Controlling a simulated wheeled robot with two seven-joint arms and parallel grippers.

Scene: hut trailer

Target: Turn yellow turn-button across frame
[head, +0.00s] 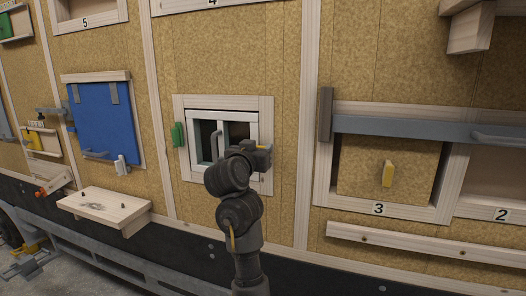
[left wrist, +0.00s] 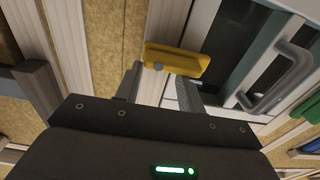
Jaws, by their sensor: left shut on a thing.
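The yellow turn-button (left wrist: 178,61) is a short bar with a round screw near one end. In the left wrist view it sits at the wooden frame (left wrist: 163,25), its other end reaching toward the white window sash (left wrist: 203,28). My left gripper (left wrist: 160,88) is shut on it, one finger to each side. In the head view my left gripper (head: 262,156) is at the right edge of the small window (head: 221,115), and my wrist hides most of the button. The sash looks closed in its frame. My right gripper is in neither view.
A grey handle (left wrist: 283,80) stands out from the sash. A green turn-button (head: 179,134) is on the frame's left side. A wooden shelf (head: 103,206) juts out at the lower left. A grey bar (head: 430,130) crosses compartment 3 at right.

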